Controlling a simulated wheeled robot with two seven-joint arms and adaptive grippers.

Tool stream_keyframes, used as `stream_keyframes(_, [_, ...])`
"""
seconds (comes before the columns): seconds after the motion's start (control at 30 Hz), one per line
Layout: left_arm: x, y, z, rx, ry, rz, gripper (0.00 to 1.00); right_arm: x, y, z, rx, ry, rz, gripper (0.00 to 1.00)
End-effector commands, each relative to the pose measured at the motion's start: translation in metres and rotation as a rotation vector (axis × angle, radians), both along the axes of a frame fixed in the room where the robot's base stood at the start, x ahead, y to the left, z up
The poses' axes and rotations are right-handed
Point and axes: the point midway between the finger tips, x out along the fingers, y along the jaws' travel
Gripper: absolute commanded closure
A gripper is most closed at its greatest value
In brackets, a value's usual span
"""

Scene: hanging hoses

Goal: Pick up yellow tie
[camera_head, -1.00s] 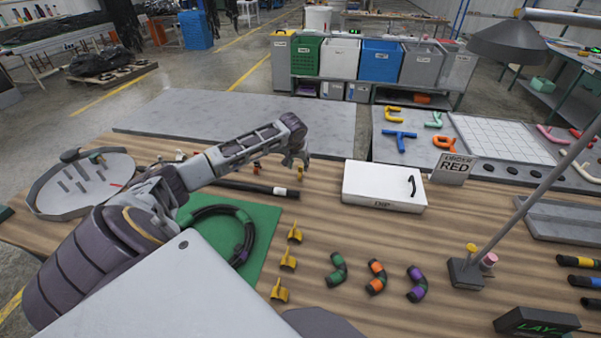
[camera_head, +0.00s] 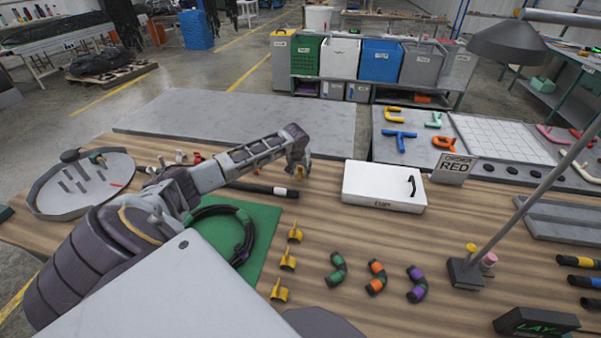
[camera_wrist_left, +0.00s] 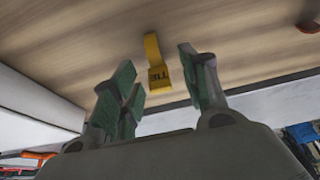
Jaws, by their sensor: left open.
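A yellow tie (camera_wrist_left: 155,60) with dark lettering stands out from the wood surface in the left wrist view. It shows between the two green-padded fingers of my left gripper (camera_wrist_left: 158,85), apart from both. The gripper is open and empty. In the head view, my left gripper (camera_head: 299,176) is at the far part of the wooden table, left of the white box, with a small yellow piece (camera_head: 301,171) partly hidden by it. Three more yellow ties stand in a row nearer: far (camera_head: 295,233), middle (camera_head: 288,259) and near (camera_head: 280,291). My right gripper is not in view.
A white box (camera_head: 375,187) stands right of my left gripper. A black hose (camera_head: 265,188) lies below my arm, and a curved hose (camera_head: 240,252) lies on the green mat (camera_head: 264,228). Short coloured hose pieces (camera_head: 376,277) and a lamp stand (camera_head: 466,273) are at the right.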

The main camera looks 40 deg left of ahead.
Motion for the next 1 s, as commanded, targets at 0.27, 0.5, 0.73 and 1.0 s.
stream_keyframes(0.27, [0.0, 0.0002, 0.0004, 0.0, 0.0, 0.0, 0.64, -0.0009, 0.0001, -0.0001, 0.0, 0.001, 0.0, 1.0])
stream_keyframes(0.5, [-0.0001, 0.0002, 0.0003, 0.0, 0.0, 0.0, 0.91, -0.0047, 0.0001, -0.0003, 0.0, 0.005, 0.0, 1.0])
stream_keyframes(0.73, [-0.0001, 0.0003, 0.0004, 0.0, 0.0, 0.0, 0.91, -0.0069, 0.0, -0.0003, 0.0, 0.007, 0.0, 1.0])
stream_keyframes(1.0, [0.0004, 0.0005, 0.0066, 0.0, -0.002, 0.001, 0.91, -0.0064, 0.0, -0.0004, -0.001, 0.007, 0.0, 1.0])
